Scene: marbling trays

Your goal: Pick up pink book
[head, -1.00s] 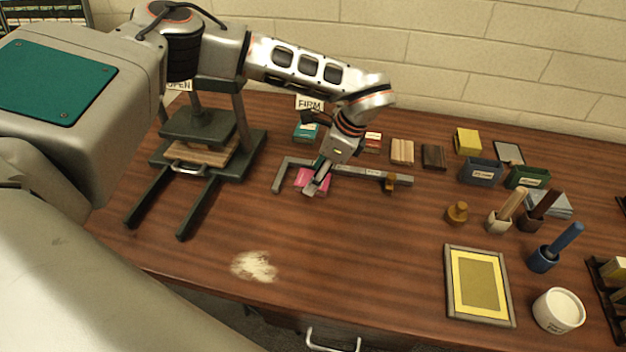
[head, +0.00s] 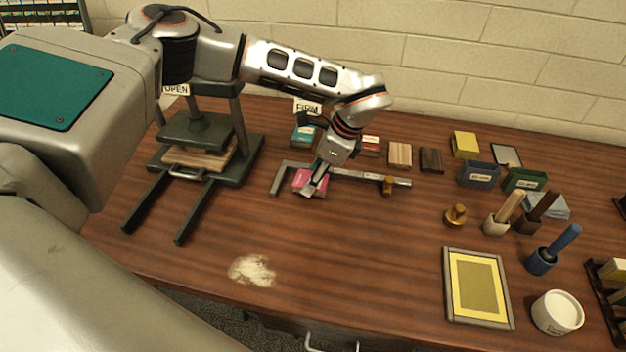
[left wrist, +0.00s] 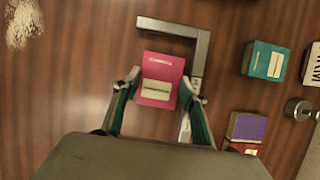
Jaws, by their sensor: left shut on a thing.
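The pink book (head: 303,181) lies at the grey angled metal frame (head: 278,180), on the brown table. It has a pale label and also shows in the left wrist view (left wrist: 162,70). My left gripper (head: 314,190) is on the book from above. In the left wrist view its two fingers (left wrist: 158,92) are on either side of the book, shut on it. In the head view the gripper hides part of the book. Whether the book is clear of the table cannot be told. My right gripper is not in view.
A press (head: 205,140) stands to the left. A teal book (head: 303,136) and several blocks lie behind the frame. Brushes, a yellow framed tray (head: 449,290) and a white tub (head: 557,312) are on the right. The front middle is mostly clear.

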